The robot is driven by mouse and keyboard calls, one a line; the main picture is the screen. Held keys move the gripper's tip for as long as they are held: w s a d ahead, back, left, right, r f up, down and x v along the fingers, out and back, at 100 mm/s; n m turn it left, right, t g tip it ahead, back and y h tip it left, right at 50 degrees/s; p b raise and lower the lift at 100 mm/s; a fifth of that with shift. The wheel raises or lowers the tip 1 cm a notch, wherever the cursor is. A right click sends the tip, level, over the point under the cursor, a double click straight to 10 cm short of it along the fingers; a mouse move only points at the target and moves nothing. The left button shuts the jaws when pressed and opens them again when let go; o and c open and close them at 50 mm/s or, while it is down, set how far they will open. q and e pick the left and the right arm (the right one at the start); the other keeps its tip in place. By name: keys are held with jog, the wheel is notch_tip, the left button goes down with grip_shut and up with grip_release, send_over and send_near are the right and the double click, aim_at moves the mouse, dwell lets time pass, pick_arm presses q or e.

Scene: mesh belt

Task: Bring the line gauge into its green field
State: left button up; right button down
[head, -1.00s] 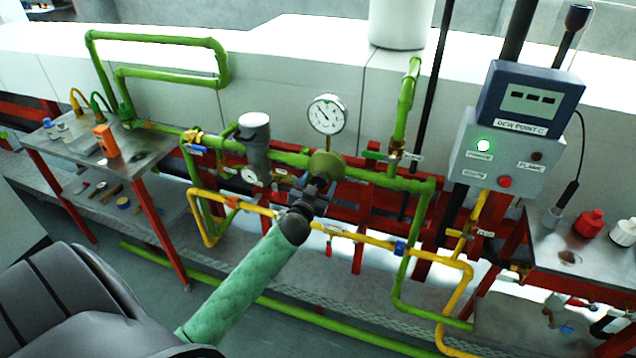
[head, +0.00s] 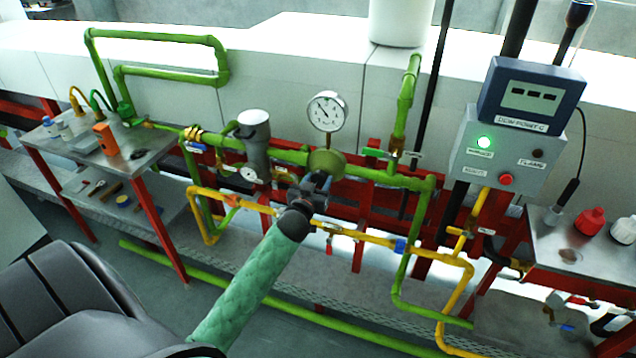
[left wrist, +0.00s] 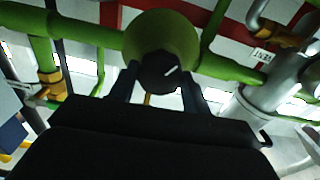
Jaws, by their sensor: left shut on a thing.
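The line gauge (head: 327,111) is a round white dial on a short stem above the green pipe. Its dark needle points to the upper left; the coloured field is too small to make out. Below it sits an olive-green round regulator body (head: 334,158). My left gripper (head: 319,180) reaches it from the front. In the left wrist view, the fingers (left wrist: 160,85) are shut on the black knob (left wrist: 160,72), one on each side. A white mark shows on the knob's face. The gauge is not in the left wrist view. My right gripper is not in view.
Green and yellow pipes (head: 345,232) run in front of a red frame. A grey control box (head: 508,150) with a lit green lamp stands at the right. A side table (head: 150,148) with small tools stands at the left, and another (head: 590,255) at the right.

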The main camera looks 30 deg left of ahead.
pick_arm(q)
jog(key=shift+n, duration=1.8)
jog(key=n, duration=0.4)
jog(key=shift+a, duration=0.1)
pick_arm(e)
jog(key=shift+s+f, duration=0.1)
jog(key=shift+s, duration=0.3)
pick_arm(q)
jog(key=shift+n+p, duration=0.3)
jog(key=shift+n, duration=0.1)
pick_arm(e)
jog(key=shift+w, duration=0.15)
pick_arm(q)
jog(key=o, duration=1)
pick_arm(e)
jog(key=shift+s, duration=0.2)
pick_arm(q)
jog(key=shift+s+f, duration=0.1)
